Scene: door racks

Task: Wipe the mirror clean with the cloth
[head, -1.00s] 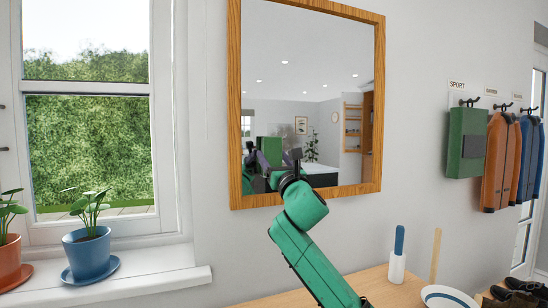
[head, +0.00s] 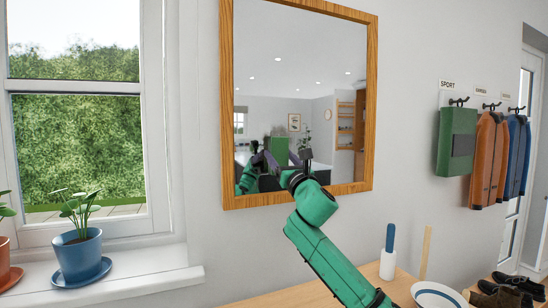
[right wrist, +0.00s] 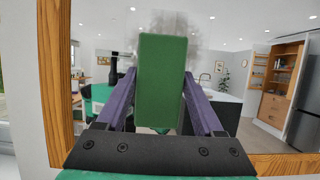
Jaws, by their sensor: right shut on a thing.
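The wood-framed mirror (head: 299,85) hangs on the wall, and its lower part fills most of the right wrist view (right wrist: 250,115). A grey, cloudy smudge (right wrist: 172,24) shows in the right wrist view behind and above the cloth. My right gripper (right wrist: 160,76), with purple fingers, is shut on the green cloth (right wrist: 161,85), which looks like a flat upright pad. The cloth is in front of the lower half of the mirror; I cannot tell if it touches the glass. Reflections overlap the gripper in the head view. My left gripper is not directly in view.
A window sill (head: 130,278) with a blue-potted plant (head: 77,255) is at the left. A wooden surface (head: 270,300) lies below the mirror, with a blue-handled brush in a white holder (head: 388,258) and a bowl (head: 435,297). Coats (head: 488,160) hang at the right.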

